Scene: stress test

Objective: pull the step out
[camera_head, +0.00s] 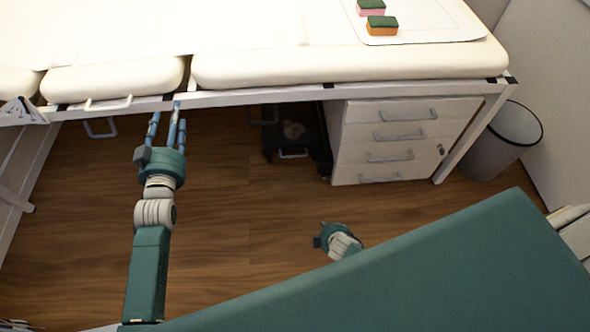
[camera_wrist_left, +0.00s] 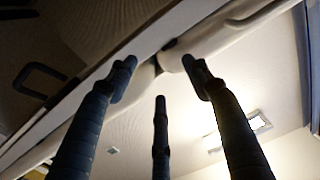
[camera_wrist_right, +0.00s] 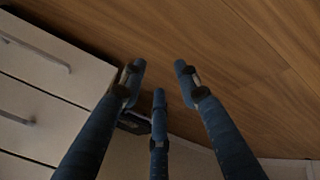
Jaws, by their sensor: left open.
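A long white padded couch (camera_head: 345,62) on a white frame crosses the top of the head view. A pale bar handle (camera_head: 108,104) sits on its front edge, left of my left gripper (camera_head: 166,118). A grey handle (camera_head: 100,128) hangs just below. A low dark unit (camera_head: 318,143) with a pale front handle (camera_head: 293,155) stands underneath; I cannot tell which part is the step. My left gripper is open and empty, fingertips at the frame's front edge. In the left wrist view, a dark handle (camera_wrist_left: 40,78) is left of the fingers. My right gripper (camera_wrist_right: 160,82) is open and empty.
A white drawer cabinet (camera_head: 385,150) with several handles stands under the couch's right side. A grey bin (camera_head: 503,145) is beside it. Two sponges, pink (camera_head: 371,10) and orange (camera_head: 382,27), lie on a white tray (camera_head: 430,37). The wooden floor (camera_head: 240,215) in front is clear.

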